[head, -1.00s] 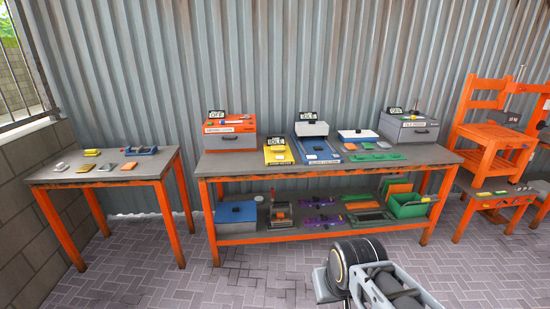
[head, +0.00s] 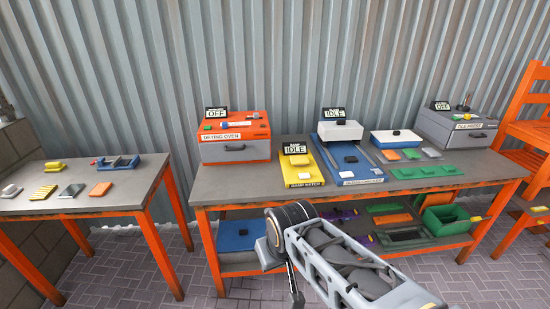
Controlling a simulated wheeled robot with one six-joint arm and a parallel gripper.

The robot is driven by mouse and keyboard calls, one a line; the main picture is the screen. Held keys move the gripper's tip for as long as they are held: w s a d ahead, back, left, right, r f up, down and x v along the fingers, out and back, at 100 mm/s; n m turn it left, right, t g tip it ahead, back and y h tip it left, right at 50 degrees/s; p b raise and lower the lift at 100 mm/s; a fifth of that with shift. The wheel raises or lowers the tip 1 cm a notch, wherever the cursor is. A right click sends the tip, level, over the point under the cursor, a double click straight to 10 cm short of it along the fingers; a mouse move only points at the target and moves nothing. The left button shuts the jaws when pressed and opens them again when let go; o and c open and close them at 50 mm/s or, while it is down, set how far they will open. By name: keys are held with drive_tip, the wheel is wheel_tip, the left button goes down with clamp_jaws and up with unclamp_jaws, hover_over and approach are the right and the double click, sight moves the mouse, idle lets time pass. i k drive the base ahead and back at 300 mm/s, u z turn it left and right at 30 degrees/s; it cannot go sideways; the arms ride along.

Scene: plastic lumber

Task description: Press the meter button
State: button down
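The yellow damp meter (head: 304,171) lies on the grey-topped orange bench, between the drying oven and a blue machine. Its small display (head: 295,148) reads IDLE. A label on its front edge reads DAMP METER. A small pale part shows on its top below the display, too small to tell if it is the button. My arm reaches in from the bottom right, in front of the bench. Its rounded end (head: 284,230) is at the bench's front edge, below the meter and apart from it.
The orange drying oven (head: 234,139), display OFF, stands left of the meter. The blue machine (head: 346,157), display IDLE, stands close on its right. A grey tile press (head: 456,131) is at the right end. A side table (head: 120,193) with small blocks stands left. Bare benchtop lies before the oven.

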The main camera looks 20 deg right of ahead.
sight(304, 176)
drive_tip(key=z, duration=0.15)
drive_tip(key=i, duration=1.05)
drive_tip(key=z, duration=0.15)
